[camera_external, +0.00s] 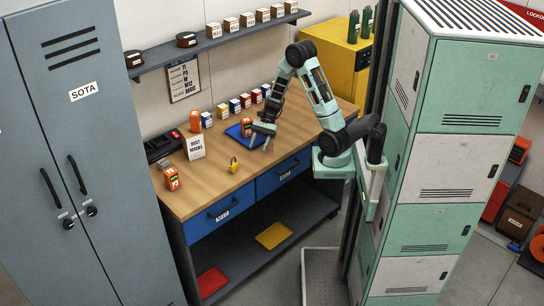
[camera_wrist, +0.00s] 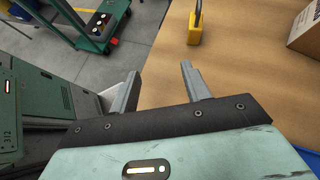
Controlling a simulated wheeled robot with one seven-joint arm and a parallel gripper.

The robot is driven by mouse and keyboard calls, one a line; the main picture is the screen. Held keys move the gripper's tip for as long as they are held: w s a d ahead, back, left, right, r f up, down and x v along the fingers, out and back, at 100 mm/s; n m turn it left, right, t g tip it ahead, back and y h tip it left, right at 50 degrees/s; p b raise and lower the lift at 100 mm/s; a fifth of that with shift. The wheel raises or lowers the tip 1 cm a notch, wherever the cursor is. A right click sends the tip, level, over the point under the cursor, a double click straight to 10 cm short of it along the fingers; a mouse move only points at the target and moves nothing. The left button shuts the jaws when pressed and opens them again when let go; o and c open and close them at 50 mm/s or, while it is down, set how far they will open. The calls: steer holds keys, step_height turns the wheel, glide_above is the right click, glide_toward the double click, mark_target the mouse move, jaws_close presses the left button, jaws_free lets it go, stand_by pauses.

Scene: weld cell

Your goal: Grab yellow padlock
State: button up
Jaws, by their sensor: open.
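The yellow padlock (camera_external: 233,163) stands upright on the wooden workbench (camera_external: 222,186), left of my gripper (camera_external: 260,141) and near the front edge. In the wrist view the padlock (camera_wrist: 195,30) is at the top, beyond my fingertips, with its grey shackle up and cut off by the picture's edge. My gripper (camera_wrist: 158,82) is open, with nothing between its two grey fingers. It is above the bench and apart from the padlock.
A blue tray (camera_external: 236,132) lies behind my gripper. Small boxes line the back. Green lockers (camera_external: 458,161) stand at right. Bare wood surrounds the padlock.

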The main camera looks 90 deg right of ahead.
mark_target(236, 162)
steer(key=d+m+t, duration=0.1)
steer(key=w+d+m+t, duration=0.1)
steer(key=w+d+r+m+t, duration=0.1)
steer(key=d, duration=0.1)
steer(key=shift+d+m+t+y, duration=0.1)
steer(key=shift+m+t+y, duration=0.2)
steer(key=shift+y, duration=0.1)
steer(key=p+x, duration=0.1)
steer(key=x, duration=1)
steer(key=shift+w+a+f, duration=0.1)
steer(key=shift+w+a, duration=0.15)
steer(key=shift+a, duration=0.05)
steer(key=shift+r+p+x, duration=0.15)
steer(key=shift+p+x, duration=0.2)
steer(key=shift+x, duration=1)
steer(key=shift+r+p+x, duration=0.15)
steer(key=shift+p+x, duration=0.15)
steer(key=shift+x, duration=1.05)
steer(key=shift+a, duration=0.1)
jaws_close()
